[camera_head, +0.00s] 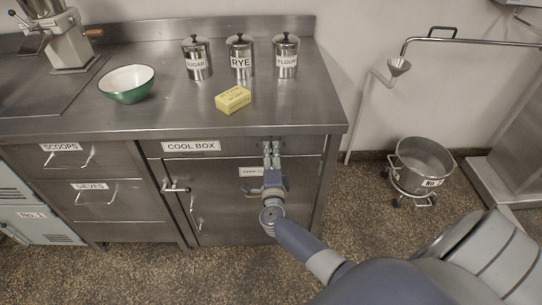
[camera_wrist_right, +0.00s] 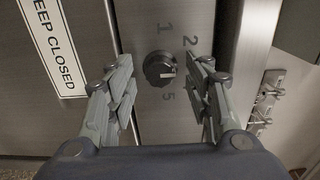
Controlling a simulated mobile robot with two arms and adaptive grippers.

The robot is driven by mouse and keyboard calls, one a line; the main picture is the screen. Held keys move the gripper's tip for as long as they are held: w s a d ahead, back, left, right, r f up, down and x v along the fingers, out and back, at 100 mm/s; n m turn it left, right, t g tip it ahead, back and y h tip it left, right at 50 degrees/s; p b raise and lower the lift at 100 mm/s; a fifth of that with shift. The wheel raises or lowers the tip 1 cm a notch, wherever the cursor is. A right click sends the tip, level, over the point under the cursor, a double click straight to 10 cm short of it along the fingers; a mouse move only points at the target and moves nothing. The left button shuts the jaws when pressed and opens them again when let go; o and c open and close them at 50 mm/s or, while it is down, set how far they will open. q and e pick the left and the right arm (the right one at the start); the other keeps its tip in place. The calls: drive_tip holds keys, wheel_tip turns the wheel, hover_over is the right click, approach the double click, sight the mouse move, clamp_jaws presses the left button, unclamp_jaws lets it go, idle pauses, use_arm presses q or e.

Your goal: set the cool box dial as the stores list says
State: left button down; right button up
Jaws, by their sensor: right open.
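The cool box (camera_head: 225,205) is the steel cupboard under the counter, with a "COOL BOX" label (camera_head: 191,147). In the right wrist view its dial (camera_wrist_right: 160,68) is a small dark round knob with a light mark on its right side. The figures 1, 2 and 5 show around it. My right gripper (camera_head: 271,150) is at the cool box's upper right front. Its open fingers stand on either side of the dial, with gaps visible in the wrist view; the gripper hides the dial in the head view. I see no stores list. My left gripper is out of view.
A "KEEP CLOSED" label (camera_wrist_right: 55,45) is beside the dial. A door handle (camera_head: 175,187) sticks out at the left. On the counter (camera_head: 330,110) above are a green bowl (camera_head: 126,84), a yellow block (camera_head: 233,99) and labelled canisters (camera_head: 241,57). A wheeled pot (camera_head: 424,165) stands right.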

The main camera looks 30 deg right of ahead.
drive_tip(key=shift+w, duration=0.1)
drive_tip(key=c, duration=1.1)
drive_tip(key=n+p, duration=0.3)
drive_tip(key=shift+r, duration=0.15)
drive_tip(key=n+p, duration=0.2)
drive_tip(key=n, duration=0.2)
drive_tip(key=n+p, duration=0.2)
drive_tip(key=n, duration=0.2)
drive_tip(key=shift+p, duration=0.35)
drive_tip(key=shift+n+p, duration=0.65)
drive_tip(key=shift+n, duration=1.85)
